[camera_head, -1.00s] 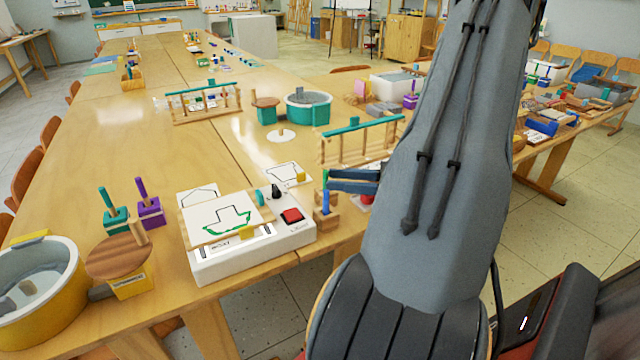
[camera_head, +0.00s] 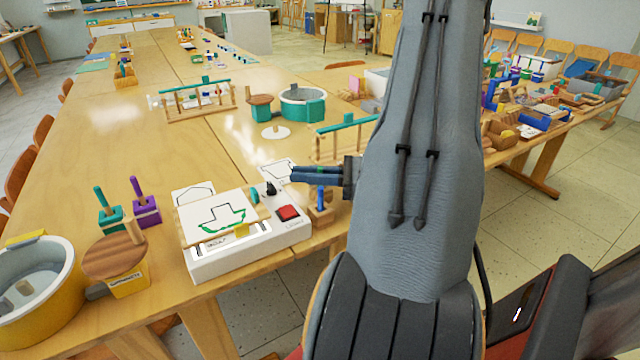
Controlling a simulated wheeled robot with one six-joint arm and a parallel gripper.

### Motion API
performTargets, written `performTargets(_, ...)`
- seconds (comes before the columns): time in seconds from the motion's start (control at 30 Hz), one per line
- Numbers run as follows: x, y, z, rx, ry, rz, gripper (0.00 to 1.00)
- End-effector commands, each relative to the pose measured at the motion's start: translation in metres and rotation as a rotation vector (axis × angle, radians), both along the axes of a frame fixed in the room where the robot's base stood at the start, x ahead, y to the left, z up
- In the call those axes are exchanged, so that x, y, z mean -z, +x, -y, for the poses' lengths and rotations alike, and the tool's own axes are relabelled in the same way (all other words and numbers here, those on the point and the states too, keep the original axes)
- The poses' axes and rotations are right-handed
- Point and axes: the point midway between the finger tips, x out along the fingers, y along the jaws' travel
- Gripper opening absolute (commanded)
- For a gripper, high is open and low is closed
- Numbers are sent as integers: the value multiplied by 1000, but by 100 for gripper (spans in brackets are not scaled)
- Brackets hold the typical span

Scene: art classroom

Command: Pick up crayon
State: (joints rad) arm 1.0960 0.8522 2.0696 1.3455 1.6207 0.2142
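A blue crayon-like stick (camera_head: 321,198) stands upright in a small wooden holder (camera_head: 320,215) at the right of the white light box. Similar sticks, one teal (camera_head: 100,196) and one purple (camera_head: 138,187), stand in matching coloured blocks left of the box. My gripper (camera_head: 293,174) points left, with dark blue fingers just above the blue stick in the picture. The fingers look close together from this side, and their gap cannot be made out. Nothing clearly shows between them. My arm hides the table behind it.
The light box (camera_head: 240,262) carries a boat drawing and a red button (camera_head: 288,213). A wooden rack with a teal bar (camera_head: 338,140) stands close behind my gripper. A yellow tub (camera_head: 50,300) is at lower left. The left table middle is clear.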

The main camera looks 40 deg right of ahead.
Motion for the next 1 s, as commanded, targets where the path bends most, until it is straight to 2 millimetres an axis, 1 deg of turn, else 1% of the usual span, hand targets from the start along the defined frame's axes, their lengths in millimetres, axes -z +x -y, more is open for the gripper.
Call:
performTargets(0.03,0,0,0,0,0,0,5)
performTargets(0.07,0,0,0,0,0,0,0)
performTargets(0.37,0,0,0,0,0,0,0)
performTargets(0.53,-6,0,0,0,-1,1,0)
performTargets(0.67,-17,0,0,0,-3,1,0)
performTargets(0.77,-30,0,0,0,-3,1,0)
performTargets(1.0,-65,0,0,0,-4,3,0)
